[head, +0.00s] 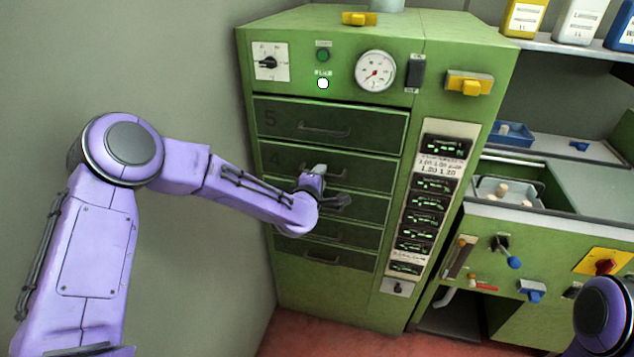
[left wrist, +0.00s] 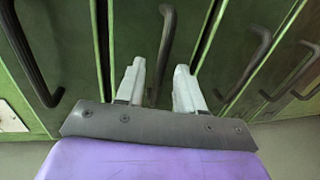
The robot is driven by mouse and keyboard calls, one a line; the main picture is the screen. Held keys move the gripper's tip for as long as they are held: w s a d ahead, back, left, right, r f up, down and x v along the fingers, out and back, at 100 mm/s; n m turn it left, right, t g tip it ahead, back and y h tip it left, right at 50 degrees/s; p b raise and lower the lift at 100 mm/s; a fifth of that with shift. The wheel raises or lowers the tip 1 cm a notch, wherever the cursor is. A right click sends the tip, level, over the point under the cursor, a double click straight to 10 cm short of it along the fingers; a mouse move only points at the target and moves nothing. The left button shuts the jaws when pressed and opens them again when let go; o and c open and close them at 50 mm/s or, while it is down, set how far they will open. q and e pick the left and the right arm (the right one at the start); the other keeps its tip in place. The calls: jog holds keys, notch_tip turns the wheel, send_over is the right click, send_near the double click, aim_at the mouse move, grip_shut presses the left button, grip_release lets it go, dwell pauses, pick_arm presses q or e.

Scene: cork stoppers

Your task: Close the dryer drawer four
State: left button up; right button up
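The green dryer (head: 460,120) stands ahead with a column of dark green drawers. Drawer four (head: 285,158), marked 4, lies under drawer five (head: 330,118). Its front looks about level with its neighbours; a small gap cannot be ruled out. My left gripper (head: 332,185) is at the front of drawer four and hides most of its handle. In the left wrist view my left gripper (left wrist: 157,75) has its two pale fingers apart, with a dark bar handle (left wrist: 167,45) showing between them. Contact cannot be told. My right gripper is out of view.
Above the drawers are a knob (head: 268,62), a green button (head: 323,55) and a gauge (head: 375,71). A panel of displays (head: 428,205) runs down the drawers' right side. A bench with a sink (head: 510,190) stands right. A grey wall is close on the left.

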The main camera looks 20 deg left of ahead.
pick_arm(q)
jog(key=p+v, duration=0.1)
jog(key=v, duration=0.7)
jog(key=shift+s+p, duration=0.3)
jog(key=shift+s, duration=0.1)
jog(key=shift+r, duration=0.1)
jog(key=s+a+f+m+g, duration=0.3)
jog(key=s+f+m+g, duration=0.45)
jog(key=s+f, duration=1.1)
jog(key=s+a+f+m+g, duration=0.1)
jog(key=s+f, duration=0.2)
jog(key=s, duration=0.3)
jog(key=s+a+f+m+g+y, duration=0.1)
jog(key=s+a+f+m+g, duration=0.1)
jog(key=s, duration=0.5)
jog(key=s+a+f+m+g+y, duration=0.1)
jog(key=s+a+f+g, duration=0.1)
jog(key=s+f, duration=0.3)
jog(key=shift+s+m, duration=0.35)
jog(key=shift+s, duration=0.4)
